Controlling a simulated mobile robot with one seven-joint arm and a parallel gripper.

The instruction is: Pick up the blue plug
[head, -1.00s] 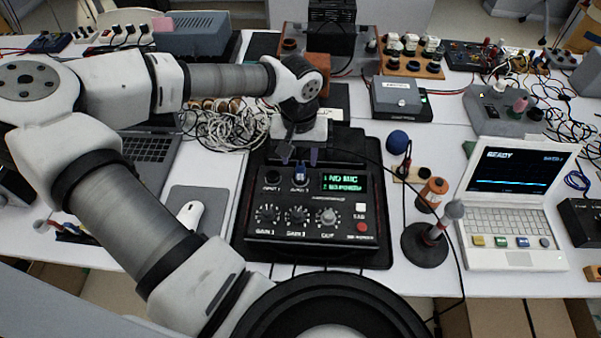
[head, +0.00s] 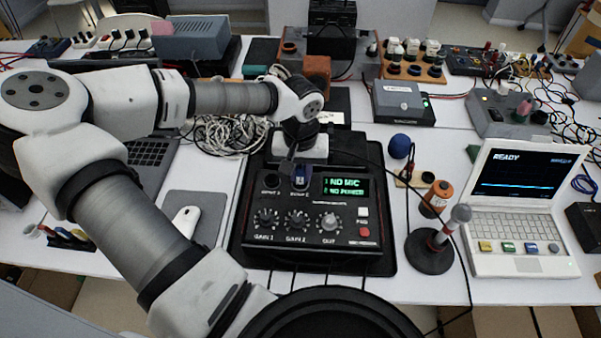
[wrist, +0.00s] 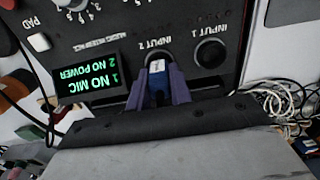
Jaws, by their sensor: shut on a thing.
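The blue plug (wrist: 157,88) sits at the INPUT 2 socket of a black audio box (head: 262,238). It also shows small in the head view (head: 300,178). My gripper (wrist: 158,85) is shut on the plug, with one purple finger on each side of it. The plug's tip is hidden, so I cannot tell how deep it sits in the socket. The INPUT 1 socket (wrist: 210,53) beside it is empty. The box's green display (wrist: 88,78) reads "1 NO MIC" and "2 NO POWER".
A microphone on a round stand (head: 428,250), an orange cylinder (head: 436,199) and a blue ball (head: 399,146) stand right of the box. A white laptop (head: 520,238) is further right. A white mouse (head: 185,221) lies left. Tangled cables (head: 225,136) lie behind.

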